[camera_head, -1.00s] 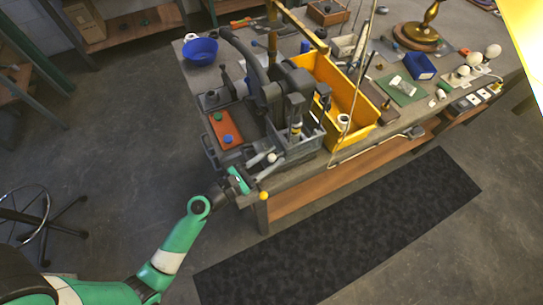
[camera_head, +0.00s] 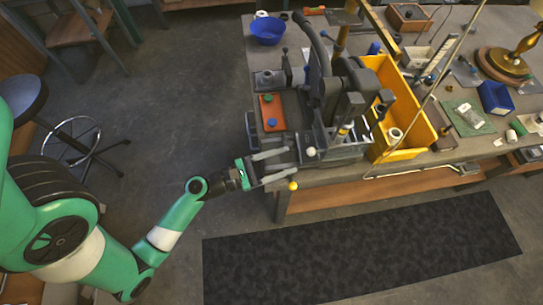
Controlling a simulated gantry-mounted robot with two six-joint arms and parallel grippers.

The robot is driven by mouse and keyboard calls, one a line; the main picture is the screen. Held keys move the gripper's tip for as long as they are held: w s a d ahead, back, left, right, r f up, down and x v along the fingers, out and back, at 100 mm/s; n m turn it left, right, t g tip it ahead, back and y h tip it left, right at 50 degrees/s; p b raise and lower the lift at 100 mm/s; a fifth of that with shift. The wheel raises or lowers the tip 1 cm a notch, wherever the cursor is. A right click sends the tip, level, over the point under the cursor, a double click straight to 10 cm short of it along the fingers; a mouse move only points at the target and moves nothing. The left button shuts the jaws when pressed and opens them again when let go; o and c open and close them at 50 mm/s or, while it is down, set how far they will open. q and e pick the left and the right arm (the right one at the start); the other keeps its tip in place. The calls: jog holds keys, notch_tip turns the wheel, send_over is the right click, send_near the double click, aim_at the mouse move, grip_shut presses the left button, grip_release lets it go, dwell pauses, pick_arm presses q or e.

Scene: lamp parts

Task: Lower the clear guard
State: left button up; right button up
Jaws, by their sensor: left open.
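The dark grey bench machine (camera_head: 348,85) stands at the bench's near left corner, with a curved dark arm (camera_head: 316,52) rising on its left side. I cannot make out a clear guard for certain. A white ball knob (camera_head: 311,152) shows low on the machine's front, and a yellow ball (camera_head: 293,186) hangs at the bench's front edge. My left gripper (camera_head: 291,161) is open and empty at the front left corner of the bench. Its fingers point right, with the white ball just beyond the tips and the yellow ball just below. My right gripper is out of view.
An orange-brown plate (camera_head: 271,113) with green and blue knobs lies left of the machine. A yellow bin (camera_head: 408,128) stands close on its right. A blue bowl (camera_head: 268,30) sits at the back left. Open floor lies left of the bench, and a dark mat (camera_head: 370,245) in front.

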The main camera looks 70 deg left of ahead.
pick_arm(q)
jog(key=shift+s+a, duration=0.1)
jog(key=shift+s, duration=1.6)
